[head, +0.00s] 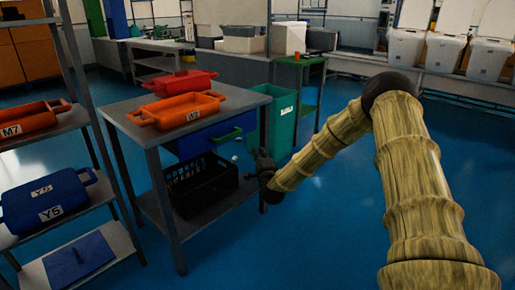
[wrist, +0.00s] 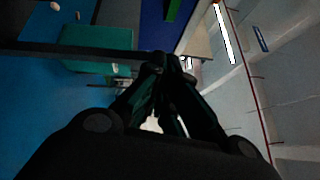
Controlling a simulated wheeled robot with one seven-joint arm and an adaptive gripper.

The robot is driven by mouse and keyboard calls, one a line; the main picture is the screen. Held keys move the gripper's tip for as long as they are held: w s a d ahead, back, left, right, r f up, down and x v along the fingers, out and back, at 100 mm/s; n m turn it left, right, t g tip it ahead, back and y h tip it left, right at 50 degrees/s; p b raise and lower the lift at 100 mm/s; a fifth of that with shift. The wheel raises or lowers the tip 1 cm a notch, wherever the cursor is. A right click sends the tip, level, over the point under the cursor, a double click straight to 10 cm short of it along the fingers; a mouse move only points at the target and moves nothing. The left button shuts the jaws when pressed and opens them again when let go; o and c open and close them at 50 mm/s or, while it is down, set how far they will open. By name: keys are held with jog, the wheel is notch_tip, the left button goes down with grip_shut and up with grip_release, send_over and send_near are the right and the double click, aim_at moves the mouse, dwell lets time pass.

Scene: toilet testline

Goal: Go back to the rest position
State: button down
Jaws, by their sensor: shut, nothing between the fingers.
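My arm comes in from the lower right of the head view, bends at a dark elbow and reaches left to the grey table's right side. My gripper (head: 262,163) is at the arm's far end, beside the table's front right leg; its fingertips are hard to make out there. In the wrist view my gripper (wrist: 165,65) has its dark fingers brought together, with nothing seen between them. I cannot tell whether it touches the table.
The grey table (head: 240,97) bears orange (head: 178,108) and red (head: 183,83) trays, with a black crate (head: 202,184) below. A green bin (head: 284,122) stands behind my gripper. A shelf with bins (head: 48,200) stands left. Blue floor (head: 320,230) is open below my arm.

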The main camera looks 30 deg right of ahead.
jog(key=s+a+f+n+g+y, duration=0.3)
jog(key=s+a+f+n, duration=0.25)
jog(key=a+f, duration=0.45)
jog(key=s+a+f+n+g+y, duration=0.35)
jog(key=s+a+f, duration=0.35)
jog(key=a+f, duration=0.3)
jog(key=s+a+f+n+g, duration=0.35)
jog(key=s+f, duration=0.35)
jog(key=s, duration=0.5)
jog(key=s+a+f+n+g, duration=0.3)
jog(key=s+a+f+n, duration=0.3)
jog(key=s, duration=0.6)
jog(key=s+f+n+g, duration=0.2)
jog(key=s+n+g, duration=0.3)
jog(key=s, duration=1.8)
notch_tip(320, 180, up, 23)
jog(key=p, duration=2.4)
jog(key=shift+w+d+r+m, duration=0.2)
jog(key=shift+w+d+m, duration=0.05)
jog(key=shift+w+m, duration=0.15)
